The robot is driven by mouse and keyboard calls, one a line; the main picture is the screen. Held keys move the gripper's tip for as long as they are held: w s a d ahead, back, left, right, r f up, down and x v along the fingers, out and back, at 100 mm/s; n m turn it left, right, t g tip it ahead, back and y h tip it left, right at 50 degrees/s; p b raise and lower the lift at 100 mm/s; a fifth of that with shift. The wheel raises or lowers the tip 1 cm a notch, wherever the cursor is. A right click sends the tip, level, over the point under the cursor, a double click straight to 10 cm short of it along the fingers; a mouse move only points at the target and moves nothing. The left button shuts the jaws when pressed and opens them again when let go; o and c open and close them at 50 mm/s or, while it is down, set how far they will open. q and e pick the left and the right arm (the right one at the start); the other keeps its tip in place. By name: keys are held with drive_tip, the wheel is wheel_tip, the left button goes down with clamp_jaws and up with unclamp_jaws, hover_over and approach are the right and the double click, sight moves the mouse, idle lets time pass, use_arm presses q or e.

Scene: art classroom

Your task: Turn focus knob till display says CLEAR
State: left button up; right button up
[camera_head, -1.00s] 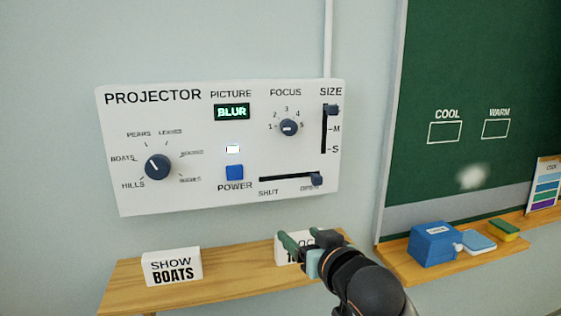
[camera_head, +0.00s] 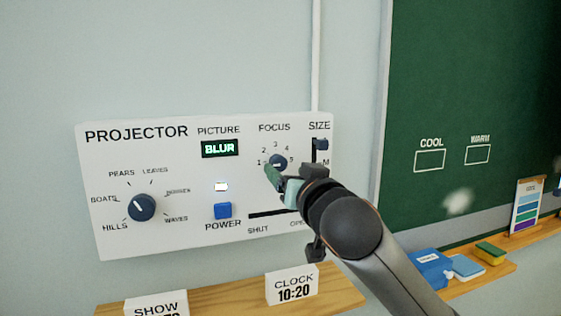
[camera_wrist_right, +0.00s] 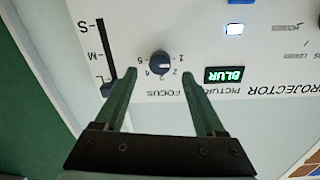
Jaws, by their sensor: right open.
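The focus knob (camera_head: 277,162) is a small dark round knob with a white mark, on the white projector panel (camera_head: 180,240). It also shows in the right wrist view (camera_wrist_right: 161,63), between the fingertips' lines. Which number its mark points to is hard to tell. The picture display (camera_head: 220,148) reads BLUR in green. My right gripper (camera_head: 283,177) is open and empty, just below and in front of the knob in the head view. In the wrist view its two green fingers (camera_wrist_right: 158,76) stand either side of the knob, apart from it. My left gripper is not in view.
The size slider (camera_head: 321,145) is close right of the knob. A blue power button (camera_head: 223,210) and a picture selector knob (camera_head: 142,207) are on the same panel. A wooden shelf (camera_head: 225,294) with SHOW and CLOCK (camera_head: 293,285) blocks lies below.

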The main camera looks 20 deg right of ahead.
sight(280, 165)
drive_tip(key=shift+w+p, duration=0.5)
drive_tip(key=shift+w, duration=2.1)
drive_tip(key=shift+c, duration=0.3)
clamp_jaws()
